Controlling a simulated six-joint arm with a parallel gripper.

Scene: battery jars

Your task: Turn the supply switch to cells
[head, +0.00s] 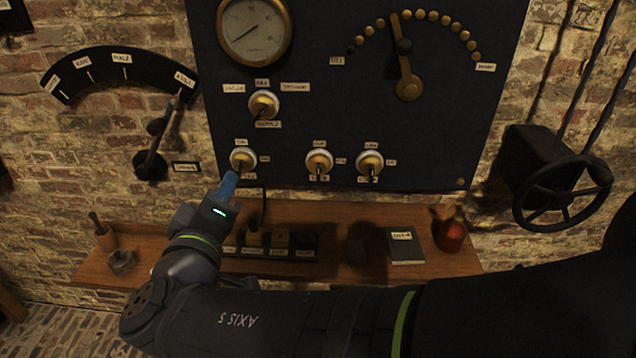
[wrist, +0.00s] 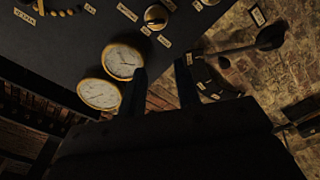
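The supply switch (head: 264,103) is a brass-and-white knob on the dark panel, with a name label below it and small labels to its left, top and right. Its dark handle points down and slightly left. The label words are too small to read surely. My gripper (head: 228,182) is below and left of it, near the lower left knob (head: 243,160). In the wrist view my gripper (wrist: 161,82) has its two fingers apart with nothing between them. A labelled knob (wrist: 157,17) shows beyond the fingertips there, apparently the supply switch.
Two more knobs (head: 319,162) (head: 370,163) sit along the panel's lower edge. A large wall lever (head: 152,160) is at left, a handwheel (head: 562,193) at right. A wooden shelf (head: 330,215) with a book (head: 404,246) and other items runs below the panel.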

